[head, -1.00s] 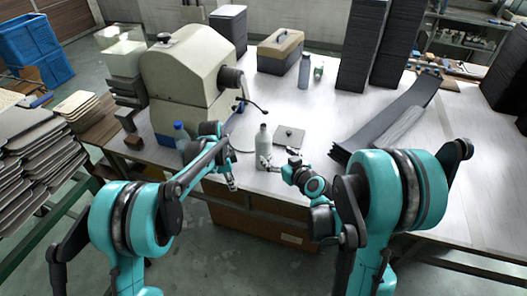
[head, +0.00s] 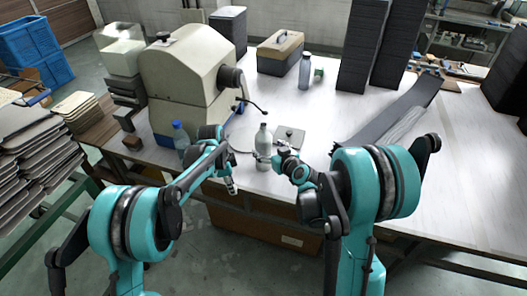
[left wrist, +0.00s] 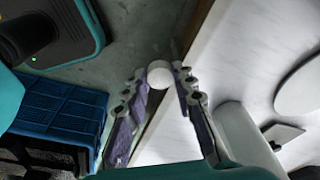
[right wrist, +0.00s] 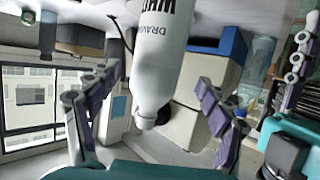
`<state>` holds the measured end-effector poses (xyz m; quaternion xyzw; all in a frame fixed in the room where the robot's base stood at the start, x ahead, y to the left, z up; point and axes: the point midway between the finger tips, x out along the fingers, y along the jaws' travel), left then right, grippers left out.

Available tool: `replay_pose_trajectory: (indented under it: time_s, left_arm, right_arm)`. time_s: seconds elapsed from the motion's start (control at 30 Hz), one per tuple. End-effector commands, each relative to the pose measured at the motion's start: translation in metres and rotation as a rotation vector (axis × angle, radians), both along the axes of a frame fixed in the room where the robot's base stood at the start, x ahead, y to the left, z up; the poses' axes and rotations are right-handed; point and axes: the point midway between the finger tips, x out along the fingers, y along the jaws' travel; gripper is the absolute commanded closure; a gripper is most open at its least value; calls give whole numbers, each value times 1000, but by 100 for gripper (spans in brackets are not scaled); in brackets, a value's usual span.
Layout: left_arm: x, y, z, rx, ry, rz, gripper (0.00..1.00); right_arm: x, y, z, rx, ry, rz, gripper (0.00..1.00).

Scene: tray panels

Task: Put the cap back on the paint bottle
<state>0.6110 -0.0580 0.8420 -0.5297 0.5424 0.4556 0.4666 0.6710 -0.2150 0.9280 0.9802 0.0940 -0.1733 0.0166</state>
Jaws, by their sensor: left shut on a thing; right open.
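The white paint bottle (head: 264,143) stands upright and uncapped near the table's front edge. It appears upside down in the right wrist view (right wrist: 160,60), with its bare neck showing. My right gripper (head: 264,157) is open at the bottle, with one finger (right wrist: 152,112) on each side of it in that wrist view; I see no clear contact. My left gripper (head: 232,190) is in front of the table edge, left of the bottle. It is shut on the round white cap (left wrist: 160,74), which shows between its fingertips in the left wrist view.
A flat grey plate (head: 289,137) lies behind the bottle. A blue-capped bottle (head: 181,138) stands behind my left arm, beside a large beige machine (head: 180,85). A dark angled tray panel (head: 385,120) lies to the right. The table's middle is mostly clear.

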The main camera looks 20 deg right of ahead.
Motion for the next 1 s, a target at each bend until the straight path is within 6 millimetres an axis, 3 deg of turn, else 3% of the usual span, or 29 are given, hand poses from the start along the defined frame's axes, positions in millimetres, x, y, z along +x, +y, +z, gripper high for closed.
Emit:
replay_pose_trajectory:
  time_s: [0.33, 0.77, 1.0]
  left_arm:
    - [0, 0, -21, 0, 0, 0, 85]
    - [0, 0, -21, 0, 0, 0, 85]
    - [0, 0, -21, 0, 0, 0, 85]
  right_arm:
    - [44, 5, -14, -1, 0, 0, 21]
    - [49, 5, -14, 0, 0, 0, 21]
    - [49, 5, -14, 0, 0, 0, 84]
